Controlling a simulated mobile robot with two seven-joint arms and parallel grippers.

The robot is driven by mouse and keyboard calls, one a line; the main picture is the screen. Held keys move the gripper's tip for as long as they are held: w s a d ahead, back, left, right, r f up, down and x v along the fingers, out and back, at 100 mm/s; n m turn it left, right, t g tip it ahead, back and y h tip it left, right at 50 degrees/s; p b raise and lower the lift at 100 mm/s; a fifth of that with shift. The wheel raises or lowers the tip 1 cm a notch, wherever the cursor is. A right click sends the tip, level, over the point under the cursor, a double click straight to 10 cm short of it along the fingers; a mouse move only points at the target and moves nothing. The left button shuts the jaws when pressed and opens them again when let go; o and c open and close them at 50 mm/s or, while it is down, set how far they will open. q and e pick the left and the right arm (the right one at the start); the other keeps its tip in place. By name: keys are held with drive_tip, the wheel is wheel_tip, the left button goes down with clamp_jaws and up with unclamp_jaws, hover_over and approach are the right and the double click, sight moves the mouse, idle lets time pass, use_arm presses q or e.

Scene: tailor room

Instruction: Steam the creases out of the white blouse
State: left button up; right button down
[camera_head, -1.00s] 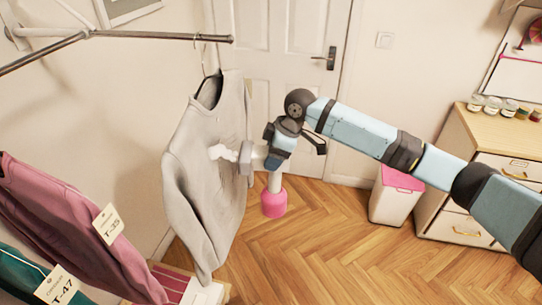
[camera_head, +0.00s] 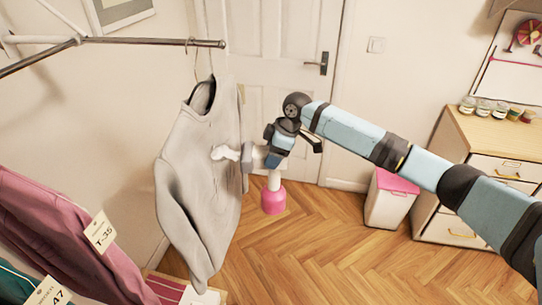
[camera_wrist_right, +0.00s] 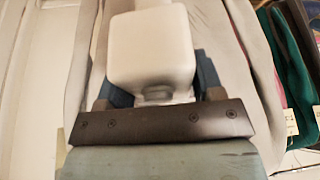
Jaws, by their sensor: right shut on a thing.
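The white blouse (camera_head: 195,190), pale grey in this light, hangs on a hanger from the rail with long sleeves hanging down. My right gripper (camera_head: 268,156) is shut on a steamer with a white head (camera_head: 248,157) and a pink tank (camera_head: 273,199) below. The steamer's head faces the blouse front, with a white puff like steam (camera_head: 226,153) between them; whether they touch is unclear. In the right wrist view the steamer (camera_wrist_right: 152,50) is a white block between the jaws, with pale cloth behind. My left gripper is not in view.
The metal rail (camera_head: 150,42) ends above the blouse. Tagged pink (camera_head: 60,235) and green (camera_head: 15,280) garments hang at lower left. A white bin (camera_head: 391,198) with pink top and a drawer cabinet (camera_head: 480,150) stand at right. The wooden floor (camera_head: 340,240) is clear.

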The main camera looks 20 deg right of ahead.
drive_tip(key=shift+w+d+f+b, duration=0.15)
drive_tip(key=shift+w+d+f, duration=0.1)
drive_tip(key=shift+w+d, duration=0.25)
drive_tip(key=shift+w+d+f+b, duration=0.2)
drive_tip(key=shift+w+d, duration=0.1)
drive_tip(key=shift+w, duration=0.35)
drive_tip(key=shift+s+f, duration=0.1)
idle(2.3)
drive_tip(key=shift+s+a+f+p, duration=0.45)
drive_tip(key=shift+s+a+f, duration=0.1)
drive_tip(key=shift+s+f, duration=0.15)
drive_tip(key=shift+s+a+f+p, duration=0.45)
drive_tip(key=shift+s+a+f, duration=0.05)
drive_tip(key=shift+s+f, duration=0.2)
drive_tip(key=shift+s+a+f+p, duration=0.35)
drive_tip(key=shift+s+a+f, duration=0.2)
drive_tip(key=shift+s+f, duration=0.25)
drive_tip(key=shift+s+a+f+p, duration=0.3)
drive_tip(key=shift+s+a+f, duration=0.25)
drive_tip(key=shift+s+f, duration=0.25)
drive_tip(key=shift+s+a+f+p, duration=0.35)
drive_tip(key=shift+s+a+f, duration=0.2)
drive_tip(key=shift+s+f, duration=0.2)
idle(0.7)
